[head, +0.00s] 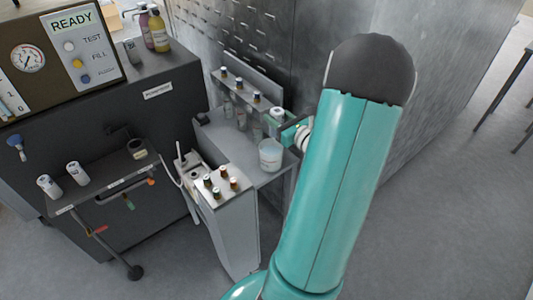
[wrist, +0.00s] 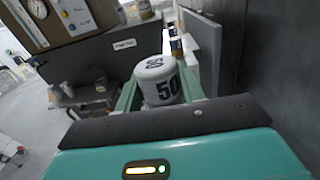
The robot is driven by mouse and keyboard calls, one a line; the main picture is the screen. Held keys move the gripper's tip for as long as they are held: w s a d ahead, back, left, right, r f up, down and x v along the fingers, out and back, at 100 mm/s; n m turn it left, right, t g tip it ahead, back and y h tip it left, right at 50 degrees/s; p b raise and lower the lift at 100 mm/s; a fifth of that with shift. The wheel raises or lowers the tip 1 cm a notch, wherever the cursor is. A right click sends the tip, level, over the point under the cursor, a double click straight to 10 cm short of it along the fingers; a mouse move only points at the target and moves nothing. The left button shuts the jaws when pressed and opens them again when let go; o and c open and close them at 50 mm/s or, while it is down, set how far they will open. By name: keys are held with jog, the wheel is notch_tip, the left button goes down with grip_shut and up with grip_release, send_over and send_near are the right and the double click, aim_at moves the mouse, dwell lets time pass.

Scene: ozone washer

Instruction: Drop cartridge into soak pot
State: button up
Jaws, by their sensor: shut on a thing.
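In the wrist view, my gripper (wrist: 158,92) is shut on a white cylindrical cartridge (wrist: 157,80) marked "50", with a green finger on each side. In the head view my gripper (head: 288,124) is small and partly hidden behind my teal arm. The pale top of the held cartridge (head: 278,115) shows between the fingers. A whitish pot (head: 271,155), which looks like the soak pot, stands upright on the grey side shelf, just below and slightly left of my gripper in the picture. The inside of the pot cannot be made out.
Two white cylinders (head: 62,181) stand on the left shelf. A narrow white cabinet (head: 230,222) with several small dark-capped bottles stands left of the pot. Clear jars (head: 241,117) stand behind it, before a metal wall (head: 310,50).

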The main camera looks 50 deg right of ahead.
jog(key=shift+w+d+f, duration=0.1)
jog(key=shift+w+f, duration=0.2)
jog(key=shift+w, duration=0.35)
jog(key=shift+s+f, duration=0.2)
jog(key=shift+f, duration=0.05)
jog(key=f, duration=0.3)
jog(key=shift+s+f, duration=0.2)
jog(key=shift+f, duration=0.85)
jog(key=shift+w, duration=0.1)
jog(key=o, duration=1.1)
